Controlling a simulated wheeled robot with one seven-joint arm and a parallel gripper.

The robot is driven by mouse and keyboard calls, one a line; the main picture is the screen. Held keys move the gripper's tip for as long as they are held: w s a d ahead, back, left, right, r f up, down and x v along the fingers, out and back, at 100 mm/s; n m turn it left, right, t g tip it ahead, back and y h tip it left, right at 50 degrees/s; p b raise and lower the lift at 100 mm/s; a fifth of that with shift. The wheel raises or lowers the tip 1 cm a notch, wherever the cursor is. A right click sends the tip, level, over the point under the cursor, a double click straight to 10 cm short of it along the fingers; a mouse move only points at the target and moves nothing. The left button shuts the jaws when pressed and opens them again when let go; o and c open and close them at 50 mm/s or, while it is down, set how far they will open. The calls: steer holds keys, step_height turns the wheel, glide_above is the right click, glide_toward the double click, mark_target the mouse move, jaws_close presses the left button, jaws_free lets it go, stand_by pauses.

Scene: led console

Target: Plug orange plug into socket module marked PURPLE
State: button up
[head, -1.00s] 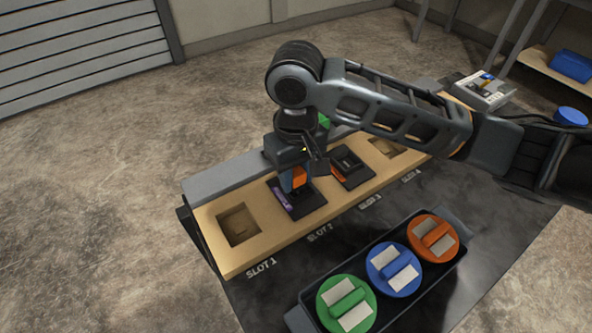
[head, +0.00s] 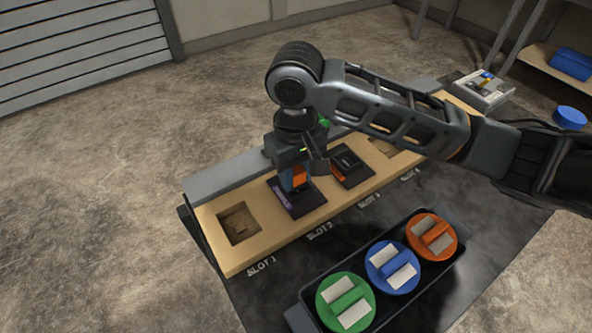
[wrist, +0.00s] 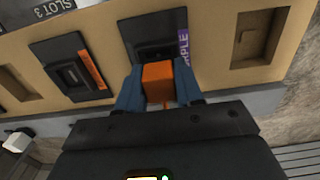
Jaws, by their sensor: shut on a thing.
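The orange plug (head: 299,176) is between the blue fingers of my gripper (head: 293,181), which is shut on it. The plug is over the black module with a purple strip (head: 284,197) in slot 2. In the wrist view the orange plug (wrist: 158,82) stands at the edge of that module (wrist: 150,35), whose purple label (wrist: 184,48) is partly hidden and ends in "PLE". My gripper (wrist: 159,92) covers the lower part of the module. Whether the plug's tip is inside the socket is hidden.
A second black module (head: 351,166) sits in slot 3, with an orange label (wrist: 88,70) in the wrist view. Slot 1 (head: 239,223) is an empty recess. A dark tray (head: 300,318) with green, blue and orange round pieces stands in front of the console.

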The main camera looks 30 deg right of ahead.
steer(key=shift+s+f, duration=0.2)
steer(key=shift+f, duration=1.15)
stand_by(1.5)
steer(key=o, duration=0.8)
steer(key=shift+w+r+p, duration=0.1)
steer(key=shift+r+p, duration=0.6)
steer(key=shift+r, duration=0.1)
steer(key=o, duration=0.3)
steer(key=shift+r+p, duration=0.5)
steer(key=shift+r, duration=0.05)
steer(key=shift+w+r+p, duration=0.1)
steer(key=shift+r+p, duration=2.15)
steer(key=shift+r, duration=0.25)
steer(key=shift+a, duration=0.1)
